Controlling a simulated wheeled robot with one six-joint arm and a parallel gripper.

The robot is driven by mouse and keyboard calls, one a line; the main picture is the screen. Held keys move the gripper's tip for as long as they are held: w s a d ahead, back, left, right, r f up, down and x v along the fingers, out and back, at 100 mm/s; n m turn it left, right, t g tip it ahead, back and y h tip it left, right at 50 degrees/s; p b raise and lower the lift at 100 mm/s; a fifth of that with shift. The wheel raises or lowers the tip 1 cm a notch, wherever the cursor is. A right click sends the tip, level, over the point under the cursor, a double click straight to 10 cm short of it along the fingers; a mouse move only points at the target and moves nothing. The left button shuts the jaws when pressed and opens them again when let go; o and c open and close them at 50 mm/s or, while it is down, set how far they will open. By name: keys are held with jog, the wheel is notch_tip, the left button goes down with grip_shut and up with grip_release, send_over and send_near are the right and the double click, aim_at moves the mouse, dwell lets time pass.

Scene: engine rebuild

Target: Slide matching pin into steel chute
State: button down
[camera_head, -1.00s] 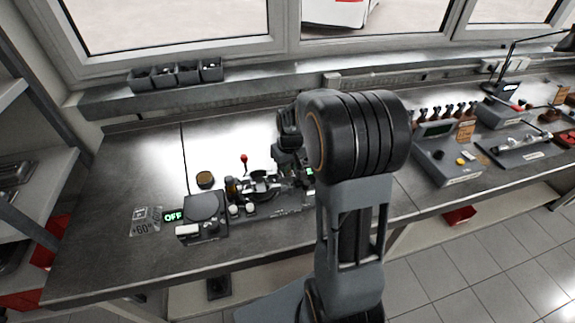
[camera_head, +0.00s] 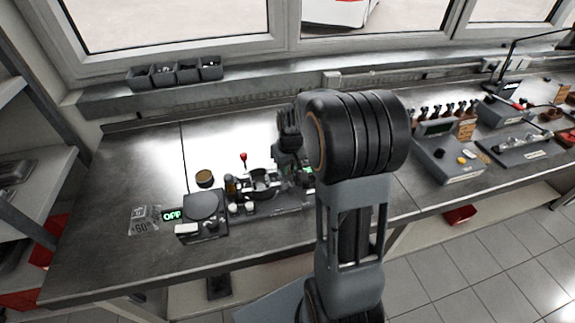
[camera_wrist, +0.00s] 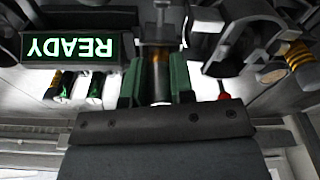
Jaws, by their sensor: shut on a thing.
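In the wrist view, my gripper (camera_wrist: 158,78) has its green-padded jaws shut on a dark pin (camera_wrist: 161,84) with a brass-coloured band. The pin stands between the pads, pointing at a grey steel piece (camera_wrist: 156,30) that may be the chute. I cannot tell whether the pin's end touches it or is inside it. In the head view, my wrist is over the bench fixture (camera_head: 262,183), and my forearm hides part of it. The pin cannot be made out there.
A lit READY sign (camera_wrist: 70,47) is beside the jaws in the wrist view. A hot plate (camera_head: 203,206) with an OFF sign stands left of the fixture. A red-knobbed lever (camera_head: 243,157) and a round tin (camera_head: 204,178) are close by. The bench's left side has free room.

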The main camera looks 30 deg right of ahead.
jog(key=shift+f, duration=0.2)
jog(key=c, duration=0.9)
grip_release()
jog(key=o, duration=0.3)
jog(key=shift+a, duration=0.1)
jog(key=shift+c, duration=0.6)
jog(key=shift+o, duration=0.3)
jog(key=shift+r, duration=0.15)
